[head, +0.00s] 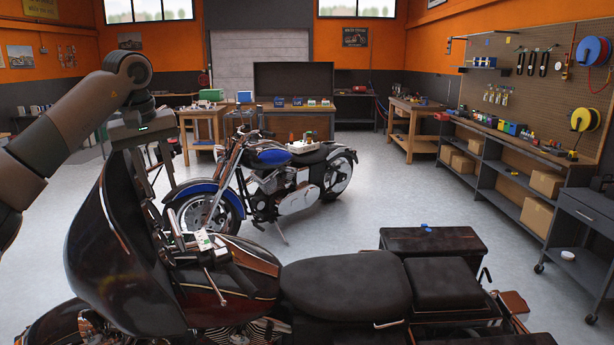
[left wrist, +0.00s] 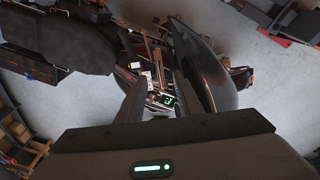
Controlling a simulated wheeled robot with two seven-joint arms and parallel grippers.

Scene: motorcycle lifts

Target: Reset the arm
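My left arm (head: 65,135) comes in from the left, and my left gripper (head: 158,165) hangs fingers-down over the front of the near dark red motorcycle (head: 340,290). The windshield (head: 120,235) stands beside it and partly hides it. In the left wrist view the two fingers (left wrist: 158,95) are apart, and I see nothing clamped between them. Beyond them, at the motorcycle's handlebar area, are a small white item (left wrist: 150,76) and a green-lit display (left wrist: 167,100). A small white item (head: 205,240) also shows there in the head view. My right gripper is not in view.
A blue motorcycle (head: 270,158) stands behind the near one. Workbenches (head: 205,125) line the back. Shelving (head: 510,175) with boxes and a pegboard (head: 530,80) runs along the right, with a wheeled cart (head: 585,225) in front. Grey floor (head: 375,215) between is clear.

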